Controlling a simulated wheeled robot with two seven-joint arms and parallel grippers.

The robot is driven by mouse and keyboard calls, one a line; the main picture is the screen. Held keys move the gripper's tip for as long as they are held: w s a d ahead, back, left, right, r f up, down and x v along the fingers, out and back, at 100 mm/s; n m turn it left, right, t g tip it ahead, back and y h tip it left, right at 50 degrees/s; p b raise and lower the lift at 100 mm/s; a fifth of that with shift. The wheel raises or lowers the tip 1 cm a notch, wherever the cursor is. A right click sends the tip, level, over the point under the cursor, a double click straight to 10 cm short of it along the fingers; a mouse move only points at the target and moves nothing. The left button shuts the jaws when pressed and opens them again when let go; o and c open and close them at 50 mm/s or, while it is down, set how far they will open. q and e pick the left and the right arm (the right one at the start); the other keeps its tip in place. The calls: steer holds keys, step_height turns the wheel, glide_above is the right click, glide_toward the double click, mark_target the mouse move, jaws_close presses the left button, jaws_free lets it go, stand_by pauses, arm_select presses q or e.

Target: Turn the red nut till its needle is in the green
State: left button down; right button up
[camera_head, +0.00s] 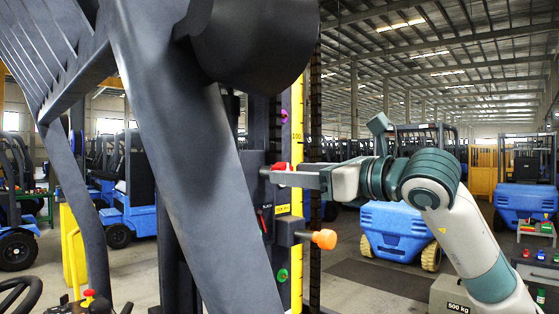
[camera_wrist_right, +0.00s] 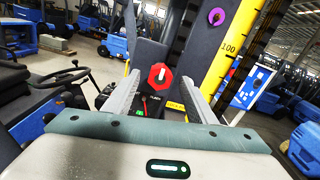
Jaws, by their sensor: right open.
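The red nut (camera_head: 283,166) sits on the dark mast column; in the right wrist view the red nut (camera_wrist_right: 161,76) is a red hexagon with a pale bar across its face. My right gripper (camera_head: 270,174) is open at the nut. In the wrist view its fingers (camera_wrist_right: 161,78) lie to the left and right of the nut, apart from it as far as I can tell. Below the nut, a dark gauge panel (camera_head: 264,222) carries a red needle (camera_wrist_right: 145,106). A small green patch (camera_wrist_right: 139,113) shows near the needle; their exact relation is too small to tell. My left gripper is not in view.
A purple knob (camera_head: 284,116) is above the nut. An orange knob (camera_head: 323,239) juts out below, and a green knob (camera_head: 282,275) is lower. A yellow scale strip (camera_head: 297,130) runs beside them. A thick dark frame bar (camera_head: 180,150) blocks the left side.

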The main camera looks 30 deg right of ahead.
steer(key=p+x, duration=0.2)
steer(key=x, duration=0.3)
steer(key=shift+c, duration=0.2)
steer(key=c, duration=1)
